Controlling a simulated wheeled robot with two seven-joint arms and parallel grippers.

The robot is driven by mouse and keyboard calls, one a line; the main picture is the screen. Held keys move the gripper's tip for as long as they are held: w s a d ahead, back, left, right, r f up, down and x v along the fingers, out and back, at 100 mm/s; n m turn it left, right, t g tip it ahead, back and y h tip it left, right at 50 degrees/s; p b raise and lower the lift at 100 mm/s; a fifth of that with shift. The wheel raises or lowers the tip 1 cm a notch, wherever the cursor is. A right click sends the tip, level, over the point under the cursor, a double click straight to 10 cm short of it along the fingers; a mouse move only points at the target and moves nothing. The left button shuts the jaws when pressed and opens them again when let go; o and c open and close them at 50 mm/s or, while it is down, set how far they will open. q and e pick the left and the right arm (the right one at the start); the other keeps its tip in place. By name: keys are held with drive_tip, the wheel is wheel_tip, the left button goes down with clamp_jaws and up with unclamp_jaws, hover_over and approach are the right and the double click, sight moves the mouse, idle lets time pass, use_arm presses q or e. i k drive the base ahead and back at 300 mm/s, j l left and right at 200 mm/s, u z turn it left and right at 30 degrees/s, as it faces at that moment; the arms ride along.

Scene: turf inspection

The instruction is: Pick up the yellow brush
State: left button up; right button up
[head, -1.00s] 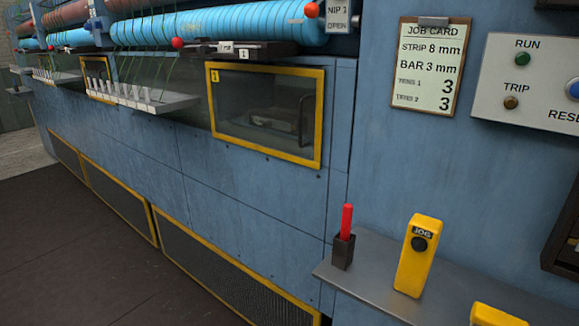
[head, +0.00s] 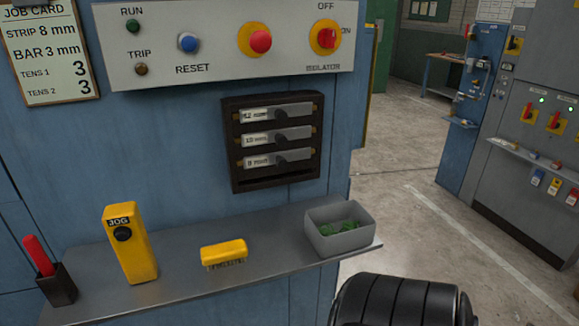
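The yellow brush (head: 223,253) lies on the grey shelf (head: 190,282), in the middle of it, with dark bristles showing along its lower front edge. It stands apart from the yellow JOG box (head: 130,245) on its left and the grey bin on its right. Neither of my grippers is in view. A black ribbed part at the bottom right edge looks like part of my own arm, and no fingers show on it.
The grey bin (head: 345,242) with green bits stands at the shelf's right end. A dark holder (head: 57,286) with a red-handled tool stands at the left end. A dark rack (head: 272,140) and a switch panel (head: 225,40) are on the wall above. Open floor lies to the right.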

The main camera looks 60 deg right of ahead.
sight(211, 255)
drive_tip(key=z, duration=1.4)
drive_tip(key=u, duration=1.35)
drive_tip(key=z, duration=1.35)
drive_tip(key=l+u, duration=0.2)
drive_tip(key=l, duration=0.3)
drive_tip(key=i+l+u, duration=0.15)
drive_tip(key=l, duration=0.3)
